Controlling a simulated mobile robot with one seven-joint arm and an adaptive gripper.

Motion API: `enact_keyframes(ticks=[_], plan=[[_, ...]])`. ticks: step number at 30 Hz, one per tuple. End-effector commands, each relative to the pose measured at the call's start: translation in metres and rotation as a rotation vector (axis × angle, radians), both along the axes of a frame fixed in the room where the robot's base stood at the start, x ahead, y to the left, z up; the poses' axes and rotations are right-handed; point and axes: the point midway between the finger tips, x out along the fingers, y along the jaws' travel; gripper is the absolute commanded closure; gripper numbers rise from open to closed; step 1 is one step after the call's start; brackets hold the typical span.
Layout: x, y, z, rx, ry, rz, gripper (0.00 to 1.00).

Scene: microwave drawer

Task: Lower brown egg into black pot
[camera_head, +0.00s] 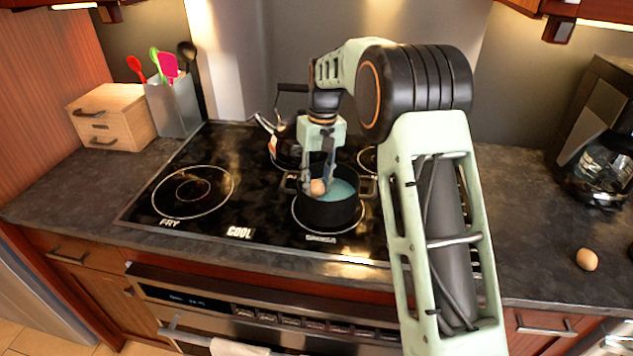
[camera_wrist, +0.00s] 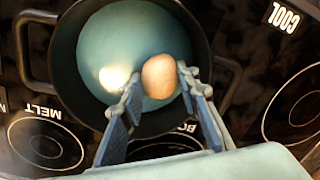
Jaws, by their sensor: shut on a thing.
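The brown egg (camera_head: 317,187) is held between the fingertips of my gripper (camera_head: 319,182) at the black pot (camera_head: 328,212). In the wrist view the egg (camera_wrist: 160,76) sits between the two fingers of my gripper (camera_wrist: 155,92), over the pot's near inner side. The pot (camera_wrist: 66,70) holds pale blue liquid (camera_wrist: 120,40). I cannot tell whether the egg touches the liquid. The pot stands on the front right burner of the black cooktop. My gripper points down into the pot's opening.
A kettle (camera_head: 290,152) stands just behind the pot. A second egg (camera_head: 587,259) lies on the right counter, near a coffee maker (camera_head: 600,140). A wooden drawer box (camera_head: 112,118) and a utensil holder (camera_head: 174,108) stand at the back left. The front left burner (camera_head: 193,191) is clear.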

Motion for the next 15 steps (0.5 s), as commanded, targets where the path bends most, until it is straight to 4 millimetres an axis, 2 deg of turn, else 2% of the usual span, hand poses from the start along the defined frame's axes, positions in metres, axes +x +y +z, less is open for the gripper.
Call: enact_keyframes(ticks=[15], plan=[[-0.0002, 0.0000, -0.0084, 0.000, 0.001, 0.000, 0.79]])
